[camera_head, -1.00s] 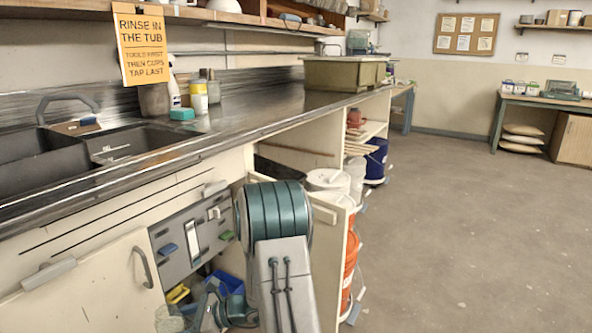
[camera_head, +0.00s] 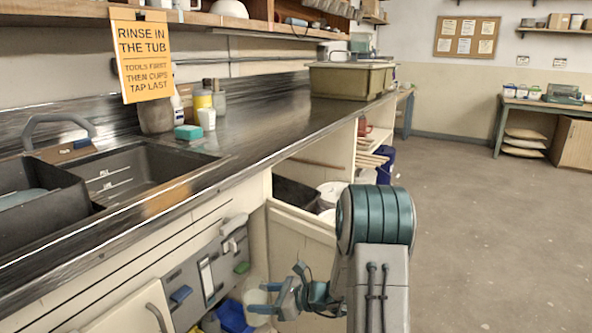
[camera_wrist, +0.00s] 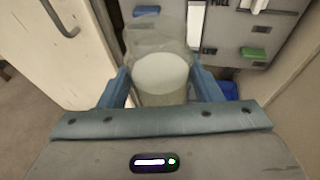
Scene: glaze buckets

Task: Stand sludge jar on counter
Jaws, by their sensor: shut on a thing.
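The sludge jar (camera_wrist: 161,75) is a translucent jar with pale contents, held between the two blue fingers of my gripper (camera_wrist: 160,92) in the wrist view. In the head view, the jar (camera_head: 257,300) shows pale and small at the fingertips of my gripper (camera_head: 272,298), low in front of the open sink cupboard. It hangs well below the counter top. The counter (camera_head: 275,125) is a long dark steel top with a clear stretch right of the sink. My gripper and wrist hide part of the jar.
A grey caddy panel (camera_head: 205,275) and a blue bin (camera_head: 232,316) are behind the jar.

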